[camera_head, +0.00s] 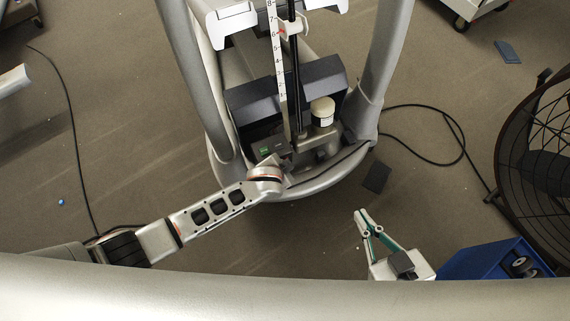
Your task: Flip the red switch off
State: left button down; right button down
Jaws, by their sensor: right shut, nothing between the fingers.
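The elliptical machine's grey frame (196,75) stands at the top middle, with a dark base housing inside it. A small black box (268,148) with a green patch sits low on that base. I cannot make out a red switch; it may be hidden or too small. My left arm reaches in from the left, and its end (284,168) lies at the front edge of the base, just below the black box. Its fingers are not clear. My right gripper (361,213), with teal finger parts, is shut and empty, pointing up over the floor, right of and below the base.
A black cable (462,140) runs across the floor on the right. A large round fan (540,150) stands at the right edge, with a blue box (480,257) below it. A dark flat piece (376,177) lies near the base. The floor at left is mostly clear.

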pick_arm(q)
jog(key=shift+r+p, duration=0.65)
jog(key=shift+r, duration=0.2)
pick_arm(e)
jog(key=r, duration=0.1)
jog(key=w+r, duration=0.1)
jog(key=r, duration=0.1)
jog(key=shift+w+t, duration=0.2)
jog(key=shift+t, duration=0.2)
jog(key=shift+f, duration=0.1)
